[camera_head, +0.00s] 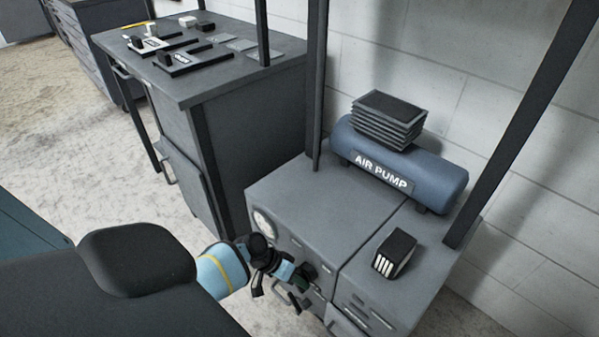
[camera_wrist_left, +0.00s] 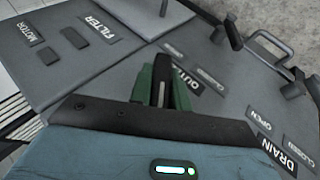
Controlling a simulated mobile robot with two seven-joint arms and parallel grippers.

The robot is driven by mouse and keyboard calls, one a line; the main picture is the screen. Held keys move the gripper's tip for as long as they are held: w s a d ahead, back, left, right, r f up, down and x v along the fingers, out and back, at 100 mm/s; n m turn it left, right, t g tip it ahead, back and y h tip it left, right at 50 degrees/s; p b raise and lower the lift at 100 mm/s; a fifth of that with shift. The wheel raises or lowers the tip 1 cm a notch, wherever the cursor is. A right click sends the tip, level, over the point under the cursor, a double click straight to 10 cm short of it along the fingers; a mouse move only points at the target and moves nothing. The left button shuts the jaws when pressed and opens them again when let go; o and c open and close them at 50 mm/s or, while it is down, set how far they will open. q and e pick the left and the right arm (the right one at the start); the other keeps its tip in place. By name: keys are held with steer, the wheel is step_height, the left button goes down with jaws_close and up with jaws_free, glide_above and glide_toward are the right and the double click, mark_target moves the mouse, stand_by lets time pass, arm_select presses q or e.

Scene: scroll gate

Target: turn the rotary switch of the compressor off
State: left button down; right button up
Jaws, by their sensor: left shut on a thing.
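The blue compressor tank (camera_head: 400,165), labelled AIR PUMP, stands on top of the grey cabinet. My left gripper (camera_head: 303,278) is at the cabinet's front panel. In the left wrist view its two green fingers (camera_wrist_left: 161,92) are shut on a narrow dark switch knob (camera_wrist_left: 160,72) between them. A label beginning OUTL (camera_wrist_left: 184,80) is beside it, partly covered by a finger. The knob's marking and exact angle are hard to make out. My right gripper is not in view.
A round gauge (camera_head: 263,222) is on the cabinet's front left. The wrist view shows a DRAIN label (camera_wrist_left: 277,153), a FILTER label (camera_wrist_left: 96,29) and a metal handle (camera_wrist_left: 270,42). A black box (camera_head: 396,252) lies on the cabinet top. A workbench (camera_head: 215,85) stands behind left.

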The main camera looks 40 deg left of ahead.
arm_select(q)
steer(key=shift+s, duration=0.1)
stand_by(0.3)
steer(key=c, duration=1.3)
jaws_free()
steer(key=shift+p+v, duration=0.95)
steer(key=shift+v, duration=2.95)
